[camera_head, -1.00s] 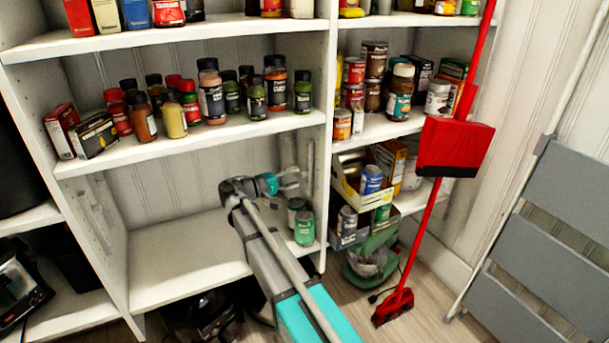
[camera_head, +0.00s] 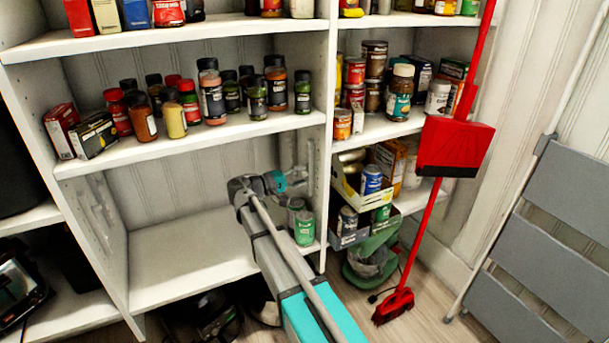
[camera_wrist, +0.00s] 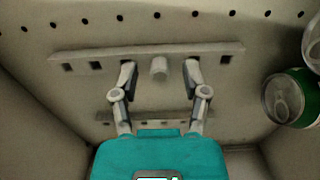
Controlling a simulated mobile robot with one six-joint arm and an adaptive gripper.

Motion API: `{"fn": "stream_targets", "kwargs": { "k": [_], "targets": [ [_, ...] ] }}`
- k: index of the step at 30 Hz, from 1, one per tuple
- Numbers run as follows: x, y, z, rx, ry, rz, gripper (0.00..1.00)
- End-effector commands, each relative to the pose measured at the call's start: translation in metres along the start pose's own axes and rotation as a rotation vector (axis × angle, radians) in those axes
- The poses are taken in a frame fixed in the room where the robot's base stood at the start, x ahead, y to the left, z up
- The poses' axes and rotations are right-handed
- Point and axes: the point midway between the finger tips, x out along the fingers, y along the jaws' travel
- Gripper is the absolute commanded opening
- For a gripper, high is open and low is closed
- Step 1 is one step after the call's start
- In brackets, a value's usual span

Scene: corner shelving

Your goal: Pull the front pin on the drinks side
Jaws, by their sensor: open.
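A pale round pin (camera_wrist: 159,69) sticks out from a light strip (camera_wrist: 218,50) on the shelf's side panel in the wrist view. My gripper (camera_wrist: 160,77) is open, with one finger on each side of the pin and a visible gap to both. In the head view my gripper (camera_head: 298,178) is in the lower middle bay, close to the right-hand divider panel. I cannot make out the pin there.
Green cans (camera_head: 304,229) stand on the bay floor beside and below my gripper; one can (camera_wrist: 290,98) shows at the right in the wrist view. A shelf board (camera_head: 200,148) with jars is above. The bay's left part is empty.

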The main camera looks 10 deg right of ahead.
Motion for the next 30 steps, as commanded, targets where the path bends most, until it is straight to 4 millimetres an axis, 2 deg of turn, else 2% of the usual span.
{"fn": "stream_targets", "kwargs": {
  "k": [18, 27, 30],
  "targets": [
    [-0.0003, 0.0002, 0.0000, 0.000, 0.000, 0.000, 0.59],
    [-0.0003, 0.0002, -0.0001, 0.000, 0.000, 0.000, 0.03],
    [-0.0003, 0.0002, -0.0001, 0.000, 0.000, 0.000, 0.00]
  ]
}}
